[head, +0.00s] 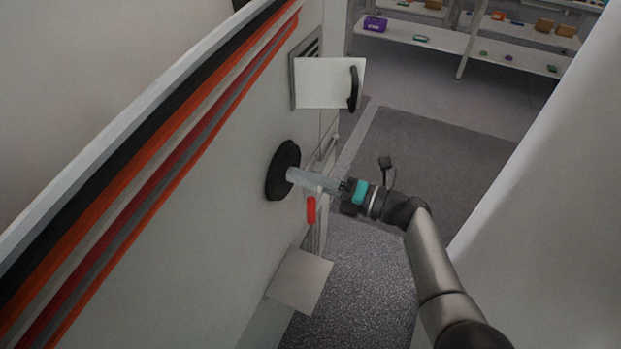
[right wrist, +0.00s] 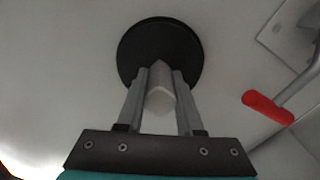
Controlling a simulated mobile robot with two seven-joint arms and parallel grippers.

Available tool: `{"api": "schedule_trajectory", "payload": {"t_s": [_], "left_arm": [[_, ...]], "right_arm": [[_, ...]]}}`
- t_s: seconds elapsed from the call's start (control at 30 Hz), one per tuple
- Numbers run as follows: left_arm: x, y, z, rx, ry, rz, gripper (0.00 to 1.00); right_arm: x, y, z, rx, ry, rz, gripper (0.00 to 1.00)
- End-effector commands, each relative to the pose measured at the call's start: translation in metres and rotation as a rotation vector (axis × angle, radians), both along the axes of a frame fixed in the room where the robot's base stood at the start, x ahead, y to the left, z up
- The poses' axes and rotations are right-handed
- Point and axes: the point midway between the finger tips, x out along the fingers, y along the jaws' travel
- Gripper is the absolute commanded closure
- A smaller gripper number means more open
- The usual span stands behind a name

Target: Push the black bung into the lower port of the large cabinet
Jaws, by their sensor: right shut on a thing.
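The black bung (head: 283,170) shows as a round black disc at the face of the large cabinet (head: 200,200). My right gripper (head: 296,177) is shut on the bung's pale grip, coming from the right. In the right wrist view the black disc of the bung (right wrist: 160,40) lies beyond the fingertips of the gripper (right wrist: 161,76), with a pale block between the two fingers. The lower port is not visible; the disc covers the panel behind it. Whether the bung is seated or only touching cannot be told. My left gripper is not in view.
A red-ended lever (head: 311,210) sits just below and right of the bung. A white flap with a black handle (head: 353,89) stands out above, and a pale plate (head: 300,280) sticks out below. A shelf (head: 430,38) stands far back. Open floor lies to the right.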

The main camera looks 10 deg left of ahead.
Motion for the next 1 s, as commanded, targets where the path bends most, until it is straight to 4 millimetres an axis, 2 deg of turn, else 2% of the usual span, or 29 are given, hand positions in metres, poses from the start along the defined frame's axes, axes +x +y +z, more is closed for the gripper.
{"api": "schedule_trajectory", "payload": {"t_s": [0.17, 0.2, 0.5, 0.67, 0.93, 1.0], "left_arm": [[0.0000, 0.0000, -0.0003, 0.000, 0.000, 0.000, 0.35], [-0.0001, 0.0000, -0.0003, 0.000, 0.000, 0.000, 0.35], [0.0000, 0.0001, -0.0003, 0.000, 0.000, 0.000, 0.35], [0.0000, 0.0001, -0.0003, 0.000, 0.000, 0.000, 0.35], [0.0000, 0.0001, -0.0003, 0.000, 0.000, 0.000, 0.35], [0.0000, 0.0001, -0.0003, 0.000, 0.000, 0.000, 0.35]], "right_arm": [[0.0020, 0.0039, 0.0023, 0.004, -0.003, 0.000, 1.00], [0.0021, 0.0038, 0.0022, 0.004, -0.003, 0.000, 0.62], [0.0017, 0.0034, 0.0013, 0.002, -0.003, 0.000, 0.30], [0.0014, 0.0034, 0.0007, 0.001, -0.001, -0.001, 0.30], [0.0009, 0.0032, -0.0009, -0.002, 0.002, 0.000, 0.00], [0.0010, 0.0032, -0.0007, -0.002, 0.001, -0.001, 0.00]]}}
